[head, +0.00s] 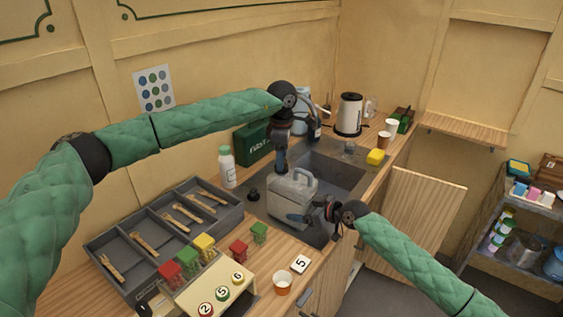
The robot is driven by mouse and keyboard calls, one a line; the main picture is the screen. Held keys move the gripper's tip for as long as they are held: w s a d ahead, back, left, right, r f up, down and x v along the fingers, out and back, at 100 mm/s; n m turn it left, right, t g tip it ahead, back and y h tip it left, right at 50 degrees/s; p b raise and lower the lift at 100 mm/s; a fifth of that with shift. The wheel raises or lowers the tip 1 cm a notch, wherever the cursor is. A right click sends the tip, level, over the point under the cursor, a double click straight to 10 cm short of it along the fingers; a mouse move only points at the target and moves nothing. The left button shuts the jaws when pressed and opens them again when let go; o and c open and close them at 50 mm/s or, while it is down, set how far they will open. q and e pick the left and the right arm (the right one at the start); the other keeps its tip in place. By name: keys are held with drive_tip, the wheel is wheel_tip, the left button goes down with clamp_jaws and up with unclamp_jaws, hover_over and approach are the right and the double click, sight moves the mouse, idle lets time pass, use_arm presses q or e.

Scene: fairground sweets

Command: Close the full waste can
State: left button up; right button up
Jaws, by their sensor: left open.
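A grey can with a moulded carry handle (290,200) stands upright at the sink, in the middle of the head view. I take it for the waste can. A small black cap-like piece (253,195) sits on the counter just left of it. My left gripper (281,168) points down over the can's back left top edge and is open, with nothing seen between its fingers. My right gripper (298,218) is at the can's front right side, its fingers pointing left; whether it is open or touching the can is unclear. The can's opening cannot be made out.
A grey tray (120,282) with wooden utensils fills the left counter. A white bottle (227,169) and a green box (251,144) stand behind. A kettle (349,115), cups and a yellow sponge (376,157) are at the back right. An orange-white cup (283,283) is in front.

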use_arm(q)
drive_tip(key=shift+r, duration=0.9)
drive_tip(key=shift+f, duration=0.1)
drive_tip(key=shift+c, duration=0.3)
drive_tip(key=shift+s+d+f, duration=0.1)
drive_tip(key=shift+s+d, duration=0.05)
drive_tip(key=shift+d+r+n, duration=0.3)
drive_tip(key=shift+d+r, duration=0.1)
drive_tip(key=shift+r, duration=0.45)
drive_tip(key=shift+r+n, duration=0.45)
drive_tip(key=shift+n, duration=0.45)
drive_tip(key=n, duration=0.2)
drive_tip(key=r+n, duration=0.1)
drive_tip(key=shift+w+a+r+n, duration=0.1)
drive_tip(key=shift+w+a+n, duration=0.15)
drive_tip(key=shift+n, duration=0.15)
drive_tip(key=n, duration=0.6)
drive_tip(key=shift+s+a, duration=0.15)
drive_tip(key=shift+a, duration=0.15)
